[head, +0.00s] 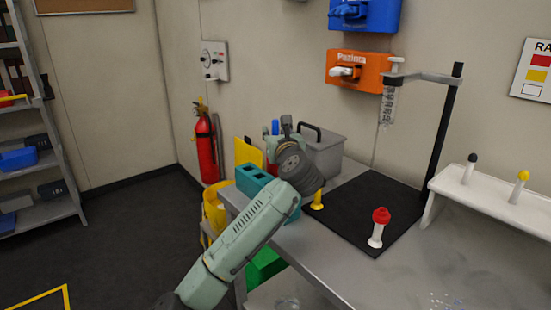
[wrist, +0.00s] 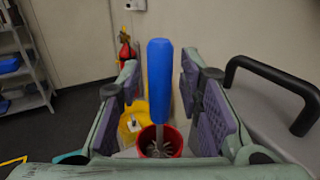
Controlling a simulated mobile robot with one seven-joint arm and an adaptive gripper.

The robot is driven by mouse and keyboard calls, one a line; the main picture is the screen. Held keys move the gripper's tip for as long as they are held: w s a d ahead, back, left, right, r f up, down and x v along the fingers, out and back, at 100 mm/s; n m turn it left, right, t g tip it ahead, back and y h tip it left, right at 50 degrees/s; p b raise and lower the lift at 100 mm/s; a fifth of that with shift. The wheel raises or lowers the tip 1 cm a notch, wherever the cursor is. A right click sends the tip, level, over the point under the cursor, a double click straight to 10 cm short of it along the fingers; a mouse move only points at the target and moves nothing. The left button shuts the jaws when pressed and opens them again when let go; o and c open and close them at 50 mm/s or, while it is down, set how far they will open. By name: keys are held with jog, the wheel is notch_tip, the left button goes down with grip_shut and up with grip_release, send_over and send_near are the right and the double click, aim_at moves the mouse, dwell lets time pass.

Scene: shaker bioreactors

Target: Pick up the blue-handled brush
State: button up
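The brush has an upright blue handle (wrist: 159,75) in the middle of the wrist view. Its lower end stands in or over a red container (wrist: 171,142), where pale bristle-like strands show. In the head view a small blue piece, likely the handle (head: 275,127), shows beside my gripper (head: 284,128). In the wrist view my gripper (wrist: 161,88) is open, with one purple-padded finger on each side of the handle. Gaps show between the handle and both pads. The brush's lower part is mostly hidden in the head view.
A grey bin with a black handle (head: 325,150) stands close to the right of my gripper. A teal block (head: 252,180) is on the table's left end. A yellow container (wrist: 127,127) is nearby.

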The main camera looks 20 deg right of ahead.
grip_shut()
jog(key=shift+r, duration=0.15)
